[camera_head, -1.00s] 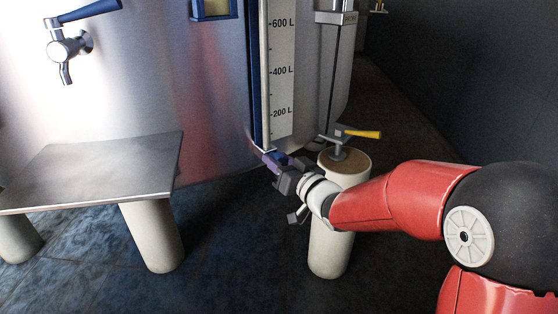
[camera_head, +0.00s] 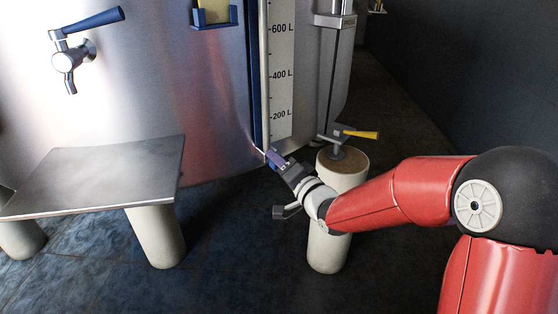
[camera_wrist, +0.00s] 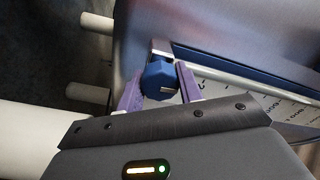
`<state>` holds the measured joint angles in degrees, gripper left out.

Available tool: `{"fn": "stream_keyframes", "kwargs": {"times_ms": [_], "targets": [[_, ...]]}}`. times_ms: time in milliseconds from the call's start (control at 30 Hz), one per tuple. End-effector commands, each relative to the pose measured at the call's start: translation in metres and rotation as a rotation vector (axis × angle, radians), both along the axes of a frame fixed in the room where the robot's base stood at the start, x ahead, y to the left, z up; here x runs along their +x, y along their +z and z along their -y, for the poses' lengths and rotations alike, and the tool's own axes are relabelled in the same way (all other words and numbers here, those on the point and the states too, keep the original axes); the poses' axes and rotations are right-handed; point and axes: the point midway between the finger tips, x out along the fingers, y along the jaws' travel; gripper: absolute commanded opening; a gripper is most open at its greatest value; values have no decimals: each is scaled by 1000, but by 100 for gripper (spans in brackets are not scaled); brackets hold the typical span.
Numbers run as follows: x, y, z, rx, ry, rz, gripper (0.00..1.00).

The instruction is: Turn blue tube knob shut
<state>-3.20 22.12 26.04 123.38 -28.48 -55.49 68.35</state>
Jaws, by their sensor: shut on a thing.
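The blue tube knob (camera_wrist: 160,78) is at the bottom end of the sight tube, which has a white scale (camera_head: 281,70) and a blue edge strip. In the wrist view the knob is faceted, with a small pale mark on its face. My gripper (camera_wrist: 157,88) has one purple finger on each side of the knob and is shut on it. In the head view my gripper (camera_head: 274,158) is at the foot of the tube, against the tank's lower edge. There the fingers mostly hide the knob.
A yellow-handled valve (camera_head: 347,138) stands just right of my gripper, above a pale tank leg (camera_head: 330,245). A metal shelf (camera_head: 100,175) is at left, below a blue-handled tap (camera_head: 75,50). A dark wall is at right.

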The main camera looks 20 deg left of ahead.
Motion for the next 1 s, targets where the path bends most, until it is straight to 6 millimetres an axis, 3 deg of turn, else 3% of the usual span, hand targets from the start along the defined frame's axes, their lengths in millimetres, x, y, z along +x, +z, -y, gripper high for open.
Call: {"fn": "stream_keyframes", "kwargs": {"times_ms": [667,700,833,1000], "targets": [[0,-1,0,38,1,-48,13],[0,-1,0,38,1,-48,40],[0,-1,0,37,1,-47,57],[0,-1,0,37,0,-46,57]]}}
